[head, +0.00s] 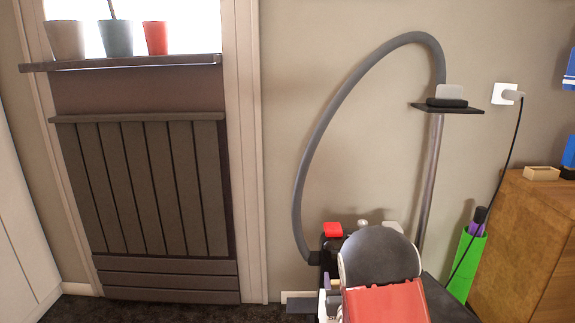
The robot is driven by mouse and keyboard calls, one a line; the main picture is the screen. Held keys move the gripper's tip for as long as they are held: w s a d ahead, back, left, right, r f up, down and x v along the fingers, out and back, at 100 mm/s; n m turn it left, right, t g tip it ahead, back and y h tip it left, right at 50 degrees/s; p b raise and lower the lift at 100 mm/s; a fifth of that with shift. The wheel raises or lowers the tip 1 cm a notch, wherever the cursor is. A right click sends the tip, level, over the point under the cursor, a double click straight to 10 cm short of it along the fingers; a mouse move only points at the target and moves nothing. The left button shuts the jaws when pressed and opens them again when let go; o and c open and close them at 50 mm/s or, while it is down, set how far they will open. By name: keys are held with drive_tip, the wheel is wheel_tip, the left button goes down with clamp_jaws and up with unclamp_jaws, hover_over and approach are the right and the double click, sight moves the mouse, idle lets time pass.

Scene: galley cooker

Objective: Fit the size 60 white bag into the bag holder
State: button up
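A vacuum cleaner stands low in the middle of the head view, with a grey hose (301,180) arching up from it. Its dark body (329,250) has a red part (333,229) on top. A dark rounded panel (380,257) and a red panel (385,304) stand in front and hide much of it. Small white parts show beside the red panel, too cut off to tell what they are. I cannot make out a size 60 white bag or the bag holder. My gripper is not in view.
A small dark shelf (450,108) holds a dark block with a pale upright piece. A wooden cabinet (525,240) stands at right with small boxes on it. A green holder (466,262) is beside it. A black cord runs from the wall socket (505,94). A radiator (145,190) is at left.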

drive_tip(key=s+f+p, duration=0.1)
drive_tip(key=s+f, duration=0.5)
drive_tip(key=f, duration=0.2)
drive_tip(key=shift+p, duration=0.4)
